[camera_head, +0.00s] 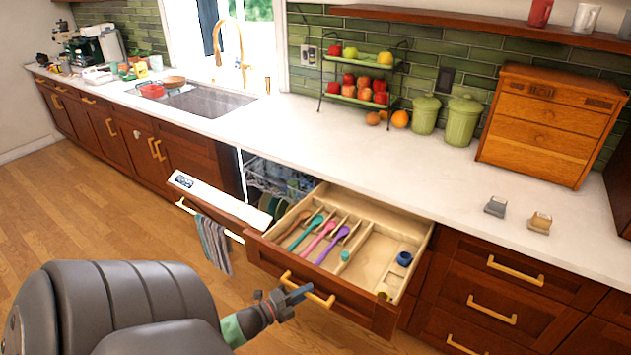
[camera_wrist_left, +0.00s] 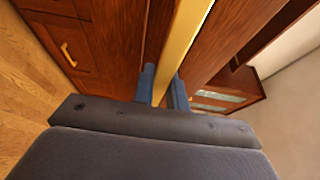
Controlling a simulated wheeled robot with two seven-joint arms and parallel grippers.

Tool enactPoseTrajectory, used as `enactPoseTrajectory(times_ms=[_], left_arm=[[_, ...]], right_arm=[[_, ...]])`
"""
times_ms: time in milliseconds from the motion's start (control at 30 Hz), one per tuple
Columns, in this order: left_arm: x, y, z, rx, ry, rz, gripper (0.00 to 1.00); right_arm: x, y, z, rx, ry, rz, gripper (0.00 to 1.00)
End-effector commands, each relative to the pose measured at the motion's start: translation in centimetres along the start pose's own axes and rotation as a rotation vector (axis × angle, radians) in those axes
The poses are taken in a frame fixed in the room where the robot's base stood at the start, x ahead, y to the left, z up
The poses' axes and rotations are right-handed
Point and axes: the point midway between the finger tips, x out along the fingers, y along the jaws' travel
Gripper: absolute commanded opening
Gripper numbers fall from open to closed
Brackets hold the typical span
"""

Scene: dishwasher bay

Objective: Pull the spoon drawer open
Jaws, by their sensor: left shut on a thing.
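The spoon drawer (camera_head: 372,311) stands pulled out from the counter front in the head view. Inside its pale wooden tray lie a wooden spoon and teal, pink and purple spoons (camera_head: 325,240). Its brass handle (camera_head: 318,293) runs across the front. My left gripper (camera_head: 297,292) is at this handle, shut on it. In the left wrist view the brass handle (camera_wrist_left: 186,40) passes between the two blue-grey fingers of the left gripper (camera_wrist_left: 164,88). My right gripper is not in view.
The dishwasher door (camera_head: 205,200) stands partly open left of the drawer, with a striped towel (camera_head: 214,243) hanging on it. A blue round item (camera_head: 404,258) sits in the drawer's right part. More closed drawers (camera_head: 500,290) are to the right. Wooden floor (camera_head: 80,215) is free at left.

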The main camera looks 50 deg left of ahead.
Motion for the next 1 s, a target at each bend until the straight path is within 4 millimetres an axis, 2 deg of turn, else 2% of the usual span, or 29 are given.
enactPoseTrajectory(times_ms=[100,300,733,767,833,1000], left_arm=[[-1.5,0.0,-0.6,-0.001,-0.001,0.002,0.0],[-2.7,0.1,-1.1,0.0,0.0,0.001,0.0],[-2.9,0.1,-1.2,0.0,0.0,0.001,0.0],[-2.9,0.1,-1.2,0.0,0.0,0.001,0.2],[-2.9,0.1,-1.2,0.0,0.0,0.0,0.34],[-2.8,0.0,-1.2,0.0,0.0,0.0,0.36]], right_arm=[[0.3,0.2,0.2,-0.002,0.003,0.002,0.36],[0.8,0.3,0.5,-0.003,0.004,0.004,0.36],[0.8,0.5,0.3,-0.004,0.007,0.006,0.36],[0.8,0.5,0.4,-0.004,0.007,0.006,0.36],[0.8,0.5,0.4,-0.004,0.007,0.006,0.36],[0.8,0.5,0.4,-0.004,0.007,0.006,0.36]])
